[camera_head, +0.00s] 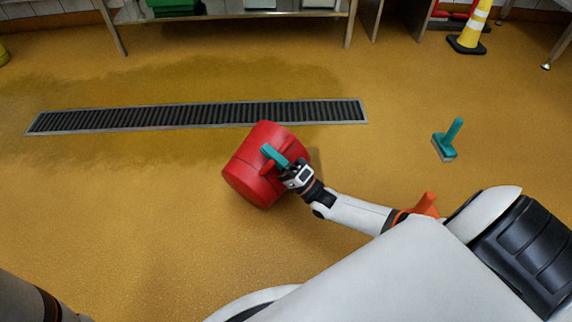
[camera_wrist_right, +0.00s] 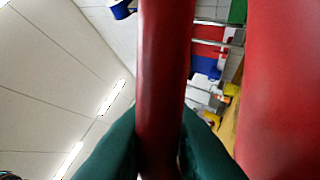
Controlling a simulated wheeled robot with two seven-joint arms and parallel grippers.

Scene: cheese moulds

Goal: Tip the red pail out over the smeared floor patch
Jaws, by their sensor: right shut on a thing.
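The red pail (camera_head: 258,150) is tilted over on its side, just below the floor drain in the head view. I cannot tell whether it touches the floor, and its inside does not show. My right gripper (camera_head: 274,157) is shut on the pail's handle. In the right wrist view, the red handle (camera_wrist_right: 165,80) runs between the dark teal fingers, with the pail's red side (camera_wrist_right: 282,90) at the right. The smeared floor patch (camera_head: 190,80) is a darker, wet-looking area around the drain. My left gripper is out of view.
A long floor drain (camera_head: 200,115) crosses the patch. A teal brush (camera_head: 446,145) stands on the floor at the right. A yellow and white cone (camera_head: 473,28) stands at the top right. A metal table (camera_head: 230,14) stands along the back. Floor at the lower left is clear.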

